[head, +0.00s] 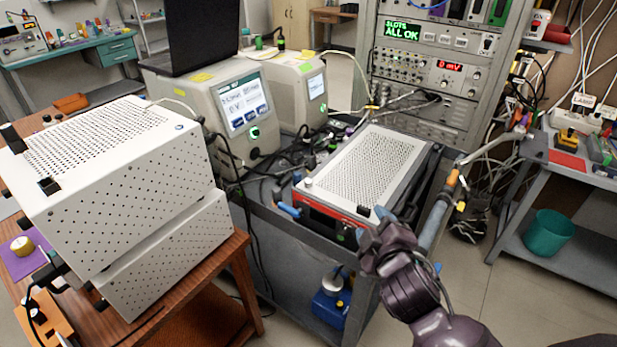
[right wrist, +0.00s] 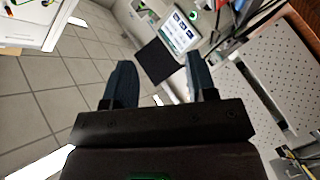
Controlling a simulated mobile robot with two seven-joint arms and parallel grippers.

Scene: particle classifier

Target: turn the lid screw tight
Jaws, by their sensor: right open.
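A red-sided instrument with a perforated light lid (head: 365,165) sits on the grey cart. A small pale knob (head: 308,183) stands at the lid's left corner and a small dark knob (head: 363,211) at its near corner; I cannot tell which is the lid screw or how tight either is. My right gripper (head: 383,214) is beside the lid's near end. In the right wrist view its two dark fingers (right wrist: 159,65) are apart with nothing between them. My left gripper is not in view.
A large white perforated box (head: 110,150) stands on a wooden table at left. Screened instruments (head: 240,110) and a rack (head: 440,75) stand behind the cart. Cables run around the lid. Open floor (head: 490,290) lies right of the cart, before a bench with a teal bin (head: 548,236).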

